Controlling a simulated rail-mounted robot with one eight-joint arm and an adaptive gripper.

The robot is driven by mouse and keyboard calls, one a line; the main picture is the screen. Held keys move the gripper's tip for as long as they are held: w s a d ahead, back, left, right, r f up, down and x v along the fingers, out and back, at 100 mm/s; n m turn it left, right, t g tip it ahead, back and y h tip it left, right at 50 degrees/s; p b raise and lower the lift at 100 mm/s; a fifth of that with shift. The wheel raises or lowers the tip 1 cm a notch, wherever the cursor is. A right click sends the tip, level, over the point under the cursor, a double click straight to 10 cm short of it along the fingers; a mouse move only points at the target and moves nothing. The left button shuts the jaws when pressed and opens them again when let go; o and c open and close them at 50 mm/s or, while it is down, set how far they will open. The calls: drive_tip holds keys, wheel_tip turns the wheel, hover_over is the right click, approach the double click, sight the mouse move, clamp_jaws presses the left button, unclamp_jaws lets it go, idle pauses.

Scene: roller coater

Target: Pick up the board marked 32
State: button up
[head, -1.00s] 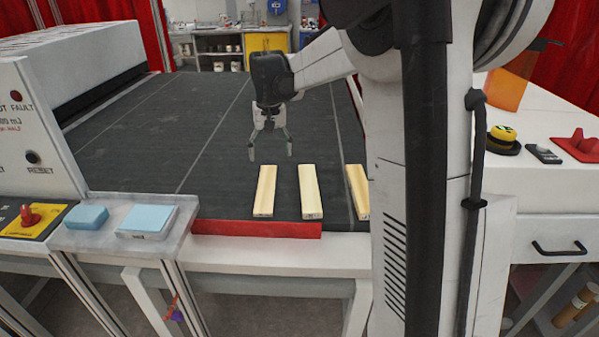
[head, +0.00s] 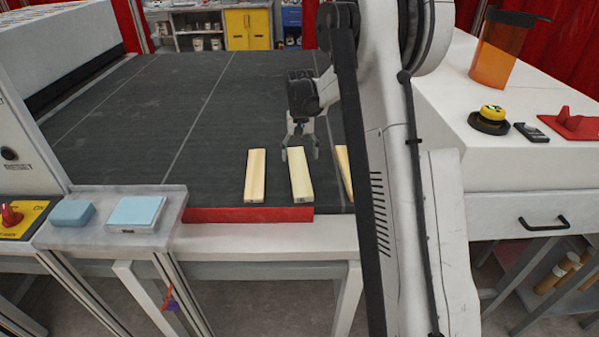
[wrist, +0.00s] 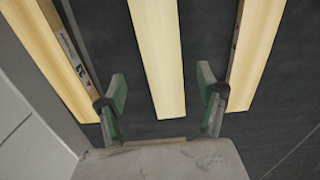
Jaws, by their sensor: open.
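Three pale yellow wooden boards lie side by side near the front edge of the dark conveyor belt: a left board (head: 255,177), a middle board (head: 301,176) and a right board (head: 343,168), partly hidden by my arm. Small marks show on their front ends, too small to read, so I cannot tell which is 32. My gripper (head: 300,153) is open and empty at the far end of the middle board. In the wrist view, a board (wrist: 159,60) ends between the open fingers (wrist: 162,78); the other boards lie outside them. Whether the fingers are down at board height is unclear.
A red strip (head: 248,215) edges the belt (head: 150,125) in front of the boards. Blue blocks (head: 136,213) sit on the ledge at left. A white cabinet (head: 450,125) with an orange container (head: 500,50) stands at right. The belt left of the boards is clear.

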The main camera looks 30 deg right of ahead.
sight(299, 169)
drive_tip(key=shift+a+f+p, duration=0.2)
drive_tip(key=shift+f+p, duration=0.35)
drive_tip(key=shift+f, duration=2.4)
drive_tip(key=c, duration=1.4)
